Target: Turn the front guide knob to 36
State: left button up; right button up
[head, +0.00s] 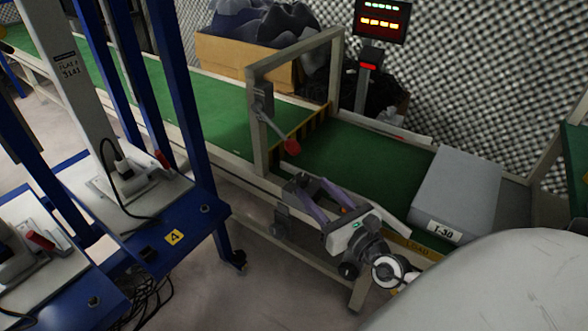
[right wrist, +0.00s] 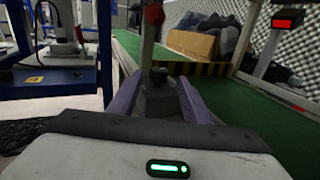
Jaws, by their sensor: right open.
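My right gripper (head: 308,188) reaches in from the lower right to the near side rail of the green conveyor (head: 375,169). Its two purple fingers are apart. In the right wrist view a small dark knob (right wrist: 159,75) shows between and just beyond the fingertips, at the conveyor's near edge below the upright post. I cannot tell whether the fingers touch it, and no scale or number on it is readable. A lever with a red ball end (head: 291,147) hangs from the frame's near post, above and behind the gripper. My left gripper is not in view.
A beige frame (head: 258,134) spans the belt. A grey box marked I-30 (head: 460,190) sits on the belt at right. A lit display (head: 381,21) stands behind, beside a cardboard box (head: 235,62).

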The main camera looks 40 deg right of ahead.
aim_at(299, 174)
jog(key=w, duration=0.5)
jog(key=w+d+b, duration=0.1)
jog(key=w, duration=0.2)
jog(key=shift+w+f, duration=0.1)
jog(key=shift+w, duration=0.25)
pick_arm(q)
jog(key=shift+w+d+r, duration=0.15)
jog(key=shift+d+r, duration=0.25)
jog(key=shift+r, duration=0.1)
pick_arm(e)
jog(key=shift+w+d, duration=0.1)
jog(key=shift+w, duration=0.65)
jog(key=shift+c, duration=0.6)
